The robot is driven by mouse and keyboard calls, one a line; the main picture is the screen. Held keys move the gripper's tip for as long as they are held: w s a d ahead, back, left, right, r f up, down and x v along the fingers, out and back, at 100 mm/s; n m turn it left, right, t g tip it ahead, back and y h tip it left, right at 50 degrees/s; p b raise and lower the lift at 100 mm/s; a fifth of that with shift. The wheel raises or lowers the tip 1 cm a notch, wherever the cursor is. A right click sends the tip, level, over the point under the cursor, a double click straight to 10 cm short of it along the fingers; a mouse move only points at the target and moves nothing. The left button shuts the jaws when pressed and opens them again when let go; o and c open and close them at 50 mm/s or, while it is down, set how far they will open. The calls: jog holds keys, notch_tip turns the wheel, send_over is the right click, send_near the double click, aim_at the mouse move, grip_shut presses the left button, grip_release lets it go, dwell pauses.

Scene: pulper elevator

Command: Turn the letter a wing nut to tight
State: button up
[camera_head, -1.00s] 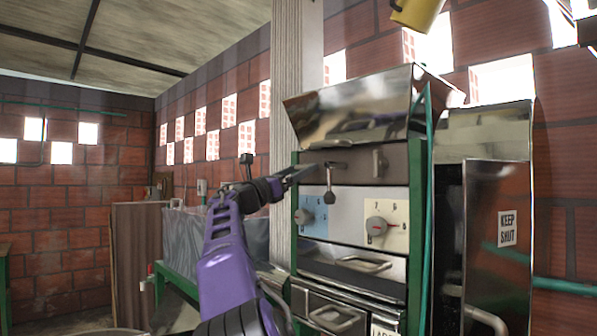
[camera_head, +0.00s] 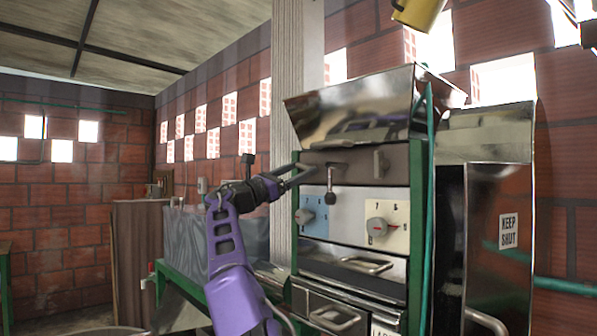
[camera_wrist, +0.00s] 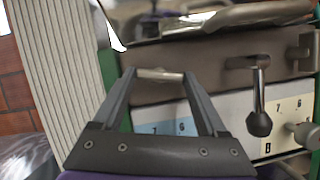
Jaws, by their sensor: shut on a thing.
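My gripper (camera_wrist: 158,76) is at the upper left of the machine's brown-grey panel, left of a hanging black-knobbed lever. It also shows in the head view (camera_head: 316,167). In the wrist view its two fingers stand apart, with a short pale bar (camera_wrist: 160,74) spanning between their tips. The gripper is shut on this bar, which appears to be the wing nut. The bar lies nearly level in the wrist view. No letter can be read on it, and in the head view the nut is hidden at the fingertips.
The black-knobbed lever (camera_head: 331,188) hangs close to the right of my gripper. Below are a blue dial plate (camera_head: 314,214) and a cream dial plate (camera_head: 386,224). A shiny hopper (camera_head: 350,108) overhangs the panel. A pale ribbed column (camera_head: 299,70) stands behind on the left.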

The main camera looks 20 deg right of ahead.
dwell(0.4)
jog(key=o, duration=1.3)
jog(key=shift+s, duration=0.1)
jog(key=shift+a+f, duration=0.1)
jog(key=b+v, duration=0.7)
jog(key=v, duration=1)
jog(key=shift+a, duration=0.15)
